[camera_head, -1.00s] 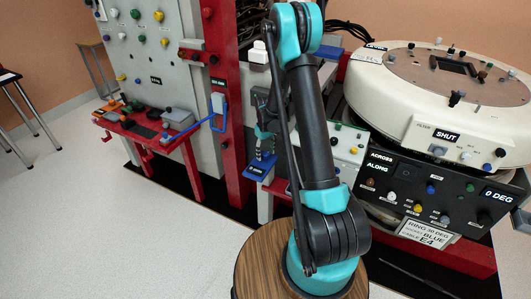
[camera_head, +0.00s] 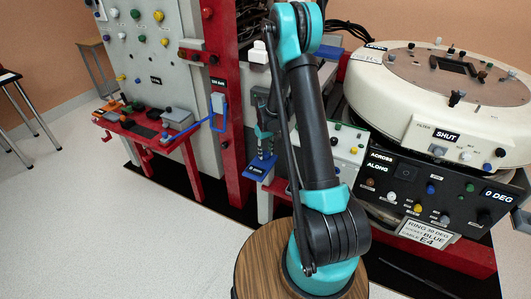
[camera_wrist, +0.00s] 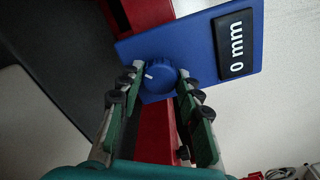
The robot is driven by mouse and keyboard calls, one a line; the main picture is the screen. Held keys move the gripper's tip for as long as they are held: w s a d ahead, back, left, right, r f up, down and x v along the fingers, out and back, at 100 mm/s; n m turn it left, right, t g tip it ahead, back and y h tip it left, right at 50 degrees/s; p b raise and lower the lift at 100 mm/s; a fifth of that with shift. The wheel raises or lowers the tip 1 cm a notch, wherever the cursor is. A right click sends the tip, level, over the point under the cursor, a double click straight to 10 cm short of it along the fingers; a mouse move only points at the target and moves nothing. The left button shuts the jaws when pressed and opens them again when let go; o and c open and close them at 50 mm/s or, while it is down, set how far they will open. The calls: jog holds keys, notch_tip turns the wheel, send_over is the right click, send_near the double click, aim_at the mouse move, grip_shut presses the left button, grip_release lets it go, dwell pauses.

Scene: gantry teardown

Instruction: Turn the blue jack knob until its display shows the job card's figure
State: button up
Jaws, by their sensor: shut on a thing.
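The blue jack knob (camera_wrist: 158,76) sits on a blue panel (camera_wrist: 195,55) in the wrist view. A white mark on it points left. The black display (camera_wrist: 236,43) beside it reads 0 mm. My gripper (camera_wrist: 160,80) is shut on the knob, one finger on each side. In the head view my gripper (camera_head: 263,135) is small and partly hidden, at the blue panel (camera_head: 262,165) on the red frame.
The cream ring housing (camera_head: 400,90) with a SHUT label stands at right, above a black control panel (camera_head: 400,180) with knobs and a 0 DEG display (camera_head: 499,195). A red bench (camera_head: 145,130) holds tools at left. The floor (camera_head: 110,220) at front left is clear.

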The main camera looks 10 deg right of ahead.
aim_at(266, 153)
jog(key=m, duration=0.6)
jog(key=shift+m, duration=0.3)
dwell(0.5)
jog(key=o, duration=1.2)
jog(key=shift+c, duration=0.2)
jog(key=shift+r, duration=0.1)
notch_tip(266, 153, up, 12)
